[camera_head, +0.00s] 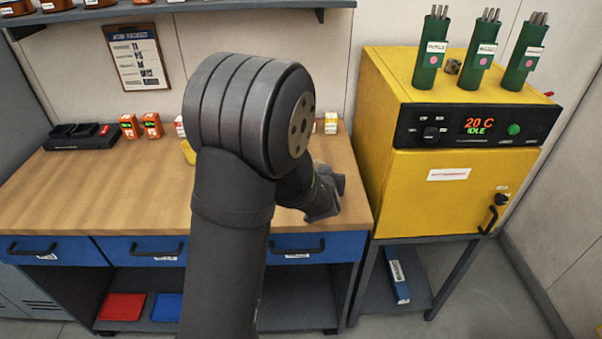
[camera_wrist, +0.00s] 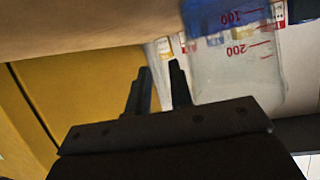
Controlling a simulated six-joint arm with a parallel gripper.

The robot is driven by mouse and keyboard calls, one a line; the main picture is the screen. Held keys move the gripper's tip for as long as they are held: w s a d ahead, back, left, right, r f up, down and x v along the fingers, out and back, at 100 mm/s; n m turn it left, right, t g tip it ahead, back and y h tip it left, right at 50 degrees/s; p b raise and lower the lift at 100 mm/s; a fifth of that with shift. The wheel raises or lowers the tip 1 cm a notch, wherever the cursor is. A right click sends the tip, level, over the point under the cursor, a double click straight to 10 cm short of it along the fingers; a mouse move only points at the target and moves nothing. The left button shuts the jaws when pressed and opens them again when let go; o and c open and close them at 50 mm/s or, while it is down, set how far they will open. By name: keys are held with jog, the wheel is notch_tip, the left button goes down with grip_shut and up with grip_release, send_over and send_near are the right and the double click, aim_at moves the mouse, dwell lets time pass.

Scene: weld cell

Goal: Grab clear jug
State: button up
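The clear jug (camera_wrist: 243,85) shows in the wrist view, right of my fingers, with red marks reading 100 and 200. A blue area covers its upper part in that picture. The view looks turned over, with the wooden bench surface along the top. My gripper (camera_wrist: 161,68) is open, its two dark fingers a little apart and to the left of the jug. A pale strip shows beyond the fingers; I cannot tell what it is. In the head view my gripper (camera_head: 325,200) is low over the right front of the bench. The jug is hidden there behind my arm.
The yellow oven (camera_head: 440,200) stands close to the right of the bench (camera_head: 100,200). Green canisters (camera_head: 478,58) stand on top of it. Orange boxes (camera_head: 141,127) and a black charger rack (camera_head: 82,137) line the bench's back left. The bench's left front is clear.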

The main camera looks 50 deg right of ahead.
jog(key=shift+w+d+f, duration=0.15)
jog(key=shift+d, duration=0.1)
jog(key=shift+c, duration=0.2)
grip_shut()
jog(key=shift+r, duration=0.25)
